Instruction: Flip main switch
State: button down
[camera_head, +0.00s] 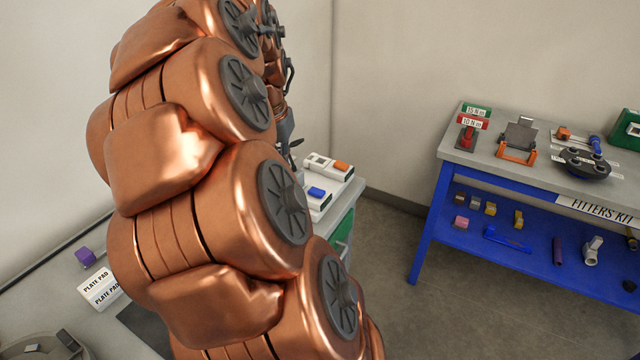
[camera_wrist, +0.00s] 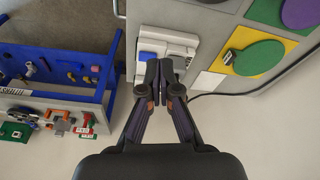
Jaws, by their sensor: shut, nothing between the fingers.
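Two white switch boxes stand side by side on the cart top in the head view. One has a blue rocker (camera_head: 317,191) and the other an orange rocker (camera_head: 342,166). Their labels are too small to read, so I cannot tell which is the main switch. In the wrist view the blue rocker (camera_wrist: 148,57) shows just left of my gripper (camera_wrist: 165,68), which is shut and empty. Its fingertips overlap the white housing in the picture; I cannot tell whether they touch it. The orange rocker is not visible there. In the head view my arm hides most of the gripper.
A blue workbench (camera_head: 428,220) with tools on top and on its lower shelf stands at the right. Bare floor (camera_head: 385,260) lies between it and the cart. The wrist view shows a green disc on a yellow plate (camera_wrist: 228,58) beside the switches. A plate pad box (camera_head: 98,287) sits lower left.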

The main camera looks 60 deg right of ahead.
aim_at(321, 190)
jog(key=s+d+m, duration=0.1)
jog(key=d+m, duration=0.1)
jog(key=d, duration=0.8)
jog(key=shift+m+h, duration=0.4)
jog(key=shift+f, duration=0.1)
jog(key=p+x, duration=0.1)
jog(key=x, duration=0.3)
jog(key=p+x, duration=0.1)
jog(key=x, duration=0.3)
jog(key=a+p+x, duration=0.1)
jog(key=x, duration=0.4)
jog(key=shift+s+f, duration=0.2)
jog(key=shift+f, duration=0.25)
jog(key=shift+f, duration=0.1)
